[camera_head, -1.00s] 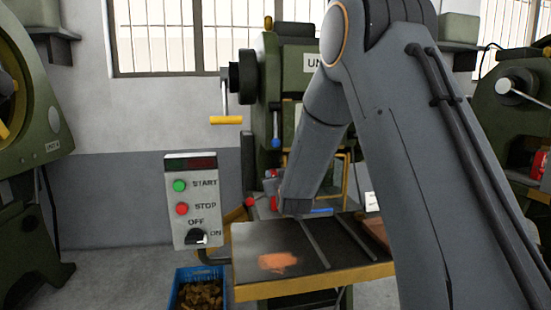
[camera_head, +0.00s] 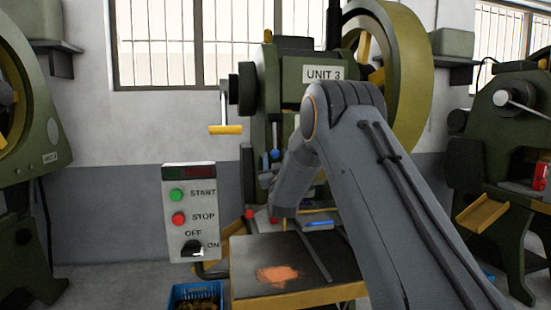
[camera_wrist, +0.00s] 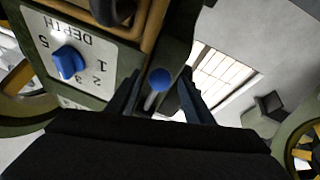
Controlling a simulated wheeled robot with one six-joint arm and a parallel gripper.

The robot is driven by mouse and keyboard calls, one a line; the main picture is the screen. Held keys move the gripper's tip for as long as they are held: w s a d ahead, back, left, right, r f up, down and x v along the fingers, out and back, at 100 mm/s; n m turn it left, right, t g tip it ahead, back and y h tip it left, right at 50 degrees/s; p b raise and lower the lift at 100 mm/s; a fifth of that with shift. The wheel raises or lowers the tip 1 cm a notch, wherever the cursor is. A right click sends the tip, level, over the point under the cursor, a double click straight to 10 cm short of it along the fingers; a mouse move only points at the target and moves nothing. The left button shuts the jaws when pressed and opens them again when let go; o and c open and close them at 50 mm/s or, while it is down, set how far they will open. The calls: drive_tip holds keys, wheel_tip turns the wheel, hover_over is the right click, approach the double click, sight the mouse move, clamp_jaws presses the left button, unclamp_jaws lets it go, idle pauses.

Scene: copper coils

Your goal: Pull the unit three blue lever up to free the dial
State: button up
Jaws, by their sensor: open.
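The blue-knobbed lever (camera_head: 275,154) hangs on the front of the green press marked UNIT 3 (camera_head: 323,73). In the wrist view its blue ball (camera_wrist: 160,80) on a pale rod shows between the two dark fingers of my gripper (camera_wrist: 160,100). The fingers are open, with a gap on each side of the ball; I cannot tell its exact depth between them. The blue DEPTH dial (camera_wrist: 68,62) sits on a numbered white plate to the left, upside down in this view. In the head view my gripper is mostly hidden by my arm, just below the lever.
A control box (camera_head: 189,212) with START and STOP buttons stands left of the press table (camera_head: 300,293). A yellow-handled crank (camera_head: 225,129) sticks out left of the press. A blue crate (camera_head: 195,297) of scrap is on the floor. Other presses stand on both sides.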

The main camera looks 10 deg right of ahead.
drive_tip(key=shift+w, duration=0.2)
clamp_jaws()
drive_tip(key=shift+r, duration=0.1)
